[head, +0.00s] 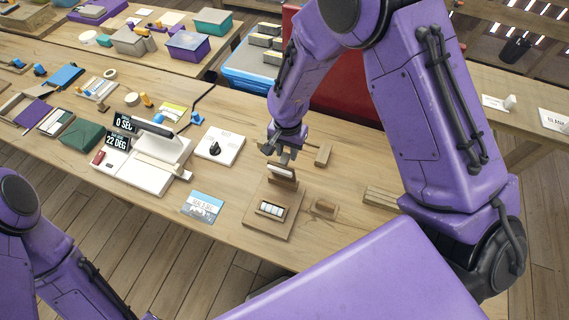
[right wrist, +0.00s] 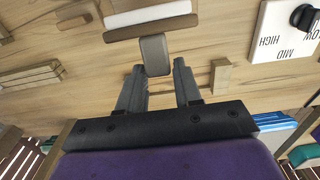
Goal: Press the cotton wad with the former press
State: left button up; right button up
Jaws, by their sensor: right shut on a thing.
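The former press is a brown wooden board (head: 257,225) with a slotted block holding white segments (head: 271,209), seemingly the cotton wad, and behind it a raised brown piece with a pale strip (head: 282,173). My right gripper (head: 277,143) is just above and behind that raised piece. In the right wrist view, my right gripper (right wrist: 159,75) has a finger on each side of a grey-brown handle (right wrist: 155,53) joined to the brown and white piece (right wrist: 150,15); it is shut on this handle. My left arm shows at lower left, its gripper out of view.
A small wooden block (head: 323,154) stands right of the press, a small wooden piece (head: 324,208) beside the board, and stacked slats (head: 381,197) farther right. A white dial panel (head: 220,147), a blue card (head: 203,206) and a white device (head: 150,165) lie left.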

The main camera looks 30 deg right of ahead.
jog(key=o, duration=0.9)
jog(key=shift+d, duration=0.15)
jog(key=shift+c, duration=0.2)
jog(key=shift+r, duration=3.5)
